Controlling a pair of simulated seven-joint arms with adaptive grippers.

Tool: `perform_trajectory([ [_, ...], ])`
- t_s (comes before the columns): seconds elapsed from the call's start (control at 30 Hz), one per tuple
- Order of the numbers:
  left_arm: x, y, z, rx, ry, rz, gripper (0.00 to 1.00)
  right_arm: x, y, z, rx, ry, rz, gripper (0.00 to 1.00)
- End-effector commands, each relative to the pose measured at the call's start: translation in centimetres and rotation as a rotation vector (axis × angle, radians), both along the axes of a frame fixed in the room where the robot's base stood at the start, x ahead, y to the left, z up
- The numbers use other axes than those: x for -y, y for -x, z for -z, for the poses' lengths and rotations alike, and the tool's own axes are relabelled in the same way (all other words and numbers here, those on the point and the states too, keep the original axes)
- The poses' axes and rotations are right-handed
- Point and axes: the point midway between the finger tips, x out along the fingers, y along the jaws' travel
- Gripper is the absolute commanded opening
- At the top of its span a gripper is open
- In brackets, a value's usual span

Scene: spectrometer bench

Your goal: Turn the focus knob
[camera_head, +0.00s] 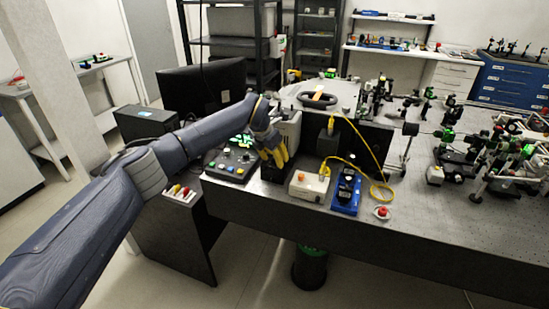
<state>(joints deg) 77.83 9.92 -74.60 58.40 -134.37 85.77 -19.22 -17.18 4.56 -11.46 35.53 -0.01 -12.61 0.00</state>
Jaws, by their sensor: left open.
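My left arm comes in from the left, and my left gripper (276,158) is open with its yellow fingers pointing down. It is over the bench's front left part, in front of a pale grey instrument (290,128) and right of a control panel (232,160) with coloured buttons. I cannot pick out the focus knob with certainty; the gripper covers part of that area. Whether the fingers touch anything is too small to tell. My right gripper does not show.
Right of the gripper are a white box with an orange button (309,186), a blue device (347,190), a yellow cable (378,160) and a red button (381,212). A black monitor (200,88) stands behind my arm. Optics crowd the right; the bench's front right (450,225) is clear.

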Motion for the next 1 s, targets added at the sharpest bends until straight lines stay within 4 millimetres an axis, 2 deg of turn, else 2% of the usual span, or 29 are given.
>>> perform_trajectory([
  [0.27,-0.3,0.2,-0.9,0.001,-0.001,0.001,0.41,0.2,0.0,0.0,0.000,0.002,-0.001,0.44],
  [0.7,-2.1,2.4,-7.7,0.002,0.000,0.001,0.41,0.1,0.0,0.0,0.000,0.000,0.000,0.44],
  [1.0,-2.8,3.3,-10.5,0.000,0.000,0.001,0.41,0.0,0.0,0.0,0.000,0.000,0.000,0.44],
])
